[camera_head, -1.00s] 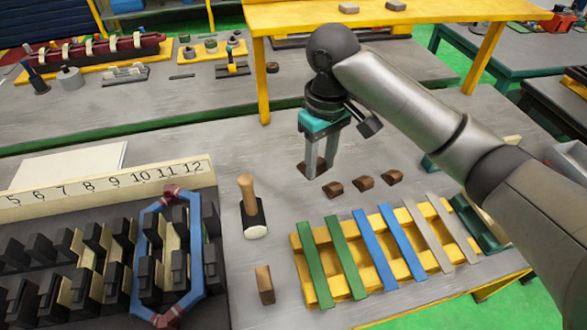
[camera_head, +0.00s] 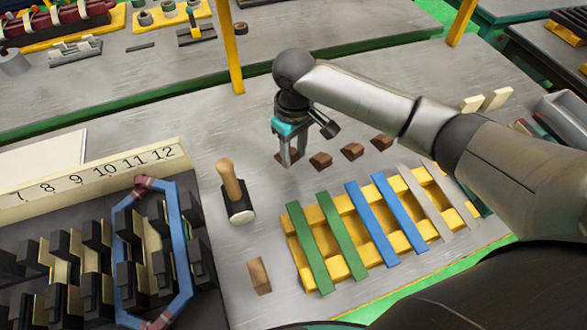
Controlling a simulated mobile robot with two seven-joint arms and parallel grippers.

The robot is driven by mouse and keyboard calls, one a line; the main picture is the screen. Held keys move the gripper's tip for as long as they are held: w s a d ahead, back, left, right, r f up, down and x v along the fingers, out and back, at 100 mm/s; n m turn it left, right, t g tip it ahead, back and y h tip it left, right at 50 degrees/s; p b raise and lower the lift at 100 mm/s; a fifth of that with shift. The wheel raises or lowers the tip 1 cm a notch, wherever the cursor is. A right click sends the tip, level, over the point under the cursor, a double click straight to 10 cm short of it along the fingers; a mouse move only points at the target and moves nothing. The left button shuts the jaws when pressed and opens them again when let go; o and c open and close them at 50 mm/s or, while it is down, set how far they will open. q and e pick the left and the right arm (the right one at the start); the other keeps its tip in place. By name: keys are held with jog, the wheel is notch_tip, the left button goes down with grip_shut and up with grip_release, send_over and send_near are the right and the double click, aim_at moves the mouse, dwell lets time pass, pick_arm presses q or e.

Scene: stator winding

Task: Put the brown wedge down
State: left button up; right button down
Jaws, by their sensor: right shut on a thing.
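My right gripper (camera_head: 292,160) points down over the middle of the table and is shut on a brown wedge (camera_head: 282,155). Its fingers hide part of this wedge. The wedge is at the left end of a row, low at the table surface; whether it touches the table I cannot tell. Three more dark brown wedges, the near one (camera_head: 321,160), the middle one (camera_head: 352,151) and the far one (camera_head: 382,142), lie to its right, apart from it. My left gripper is out of view.
A yellow rack (camera_head: 300,246) with green, blue and grey strips lies in front of the wedges. A mallet (camera_head: 235,195) stands left of the gripper. A lighter brown block (camera_head: 259,276) lies nearer. The numbered stator (camera_head: 95,170) with a blue coil (camera_head: 177,230) fills the left.

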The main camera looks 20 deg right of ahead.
aim_at(294, 162)
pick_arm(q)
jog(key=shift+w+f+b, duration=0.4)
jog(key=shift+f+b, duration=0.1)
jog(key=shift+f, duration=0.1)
pick_arm(e)
jog(key=shift+f, duration=3.1)
jog(key=shift+f, duration=0.2)
jog(key=shift+c, duration=2.3)
grip_release()
pick_arm(q)
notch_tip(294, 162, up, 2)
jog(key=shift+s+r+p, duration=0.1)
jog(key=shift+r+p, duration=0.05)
jog(key=shift+p, duration=0.95)
pick_arm(e)
notch_tip(294, 162, up, 12)
jog(key=shift+r, duration=0.2)
